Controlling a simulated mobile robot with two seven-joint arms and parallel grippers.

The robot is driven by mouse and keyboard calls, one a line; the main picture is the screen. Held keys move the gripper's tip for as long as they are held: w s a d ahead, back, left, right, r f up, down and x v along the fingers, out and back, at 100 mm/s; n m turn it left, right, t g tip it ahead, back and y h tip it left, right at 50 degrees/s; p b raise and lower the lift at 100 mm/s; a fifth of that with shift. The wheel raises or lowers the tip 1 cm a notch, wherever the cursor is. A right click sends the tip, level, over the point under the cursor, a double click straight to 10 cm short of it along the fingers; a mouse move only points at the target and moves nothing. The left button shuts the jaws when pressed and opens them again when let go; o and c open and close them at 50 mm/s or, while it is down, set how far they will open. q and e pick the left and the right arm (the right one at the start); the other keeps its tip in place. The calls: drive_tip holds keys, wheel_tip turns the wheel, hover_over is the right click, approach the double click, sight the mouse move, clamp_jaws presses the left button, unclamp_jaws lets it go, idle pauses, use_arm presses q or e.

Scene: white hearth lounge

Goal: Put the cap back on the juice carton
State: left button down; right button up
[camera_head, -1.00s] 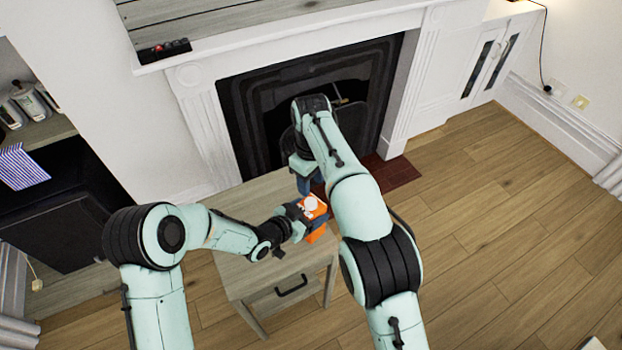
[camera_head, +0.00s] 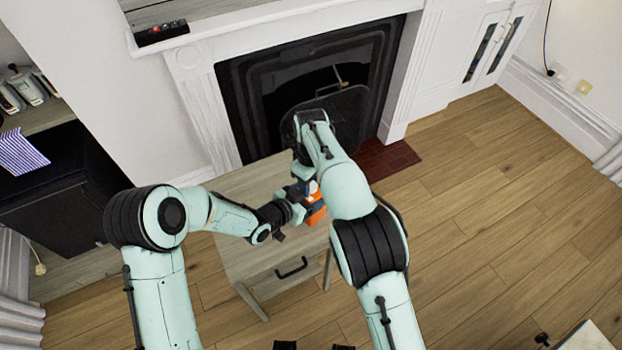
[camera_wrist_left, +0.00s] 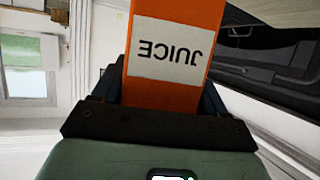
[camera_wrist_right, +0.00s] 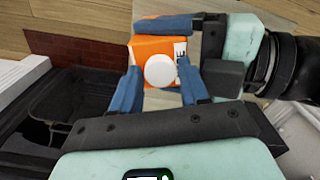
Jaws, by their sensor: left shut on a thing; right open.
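The orange juice carton (camera_head: 316,214) is held over the small wooden table. My left gripper (camera_head: 297,206) is shut on its sides; in the left wrist view the carton (camera_wrist_left: 168,85) shows its white JUICE label upside down between the fingers. A round white cap (camera_wrist_right: 160,71) shows on the carton's top (camera_wrist_right: 146,46) in the right wrist view. My right gripper (camera_wrist_right: 158,78) is open, its blue fingers on either side of the cap. I cannot tell whether they touch it, or how firmly the cap sits. My right arm partly hides the carton in the head view.
The wooden table (camera_head: 245,255) has a bare top and a drawer with a dark handle. The black fireplace (camera_head: 255,90) with its white surround stands close behind. A dark cabinet (camera_head: 60,185) is at the left. The wooden floor (camera_head: 480,220) at the right is clear.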

clamp_jaws()
drive_tip(key=m, duration=0.6)
drive_tip(key=shift+m, duration=0.4)
drive_tip(key=m, duration=0.5)
drive_tip(key=shift+o, duration=1.7)
unclamp_jaws()
drive_tip(key=shift+r, duration=0.15)
wheel_tip(320, 180, up, 12)
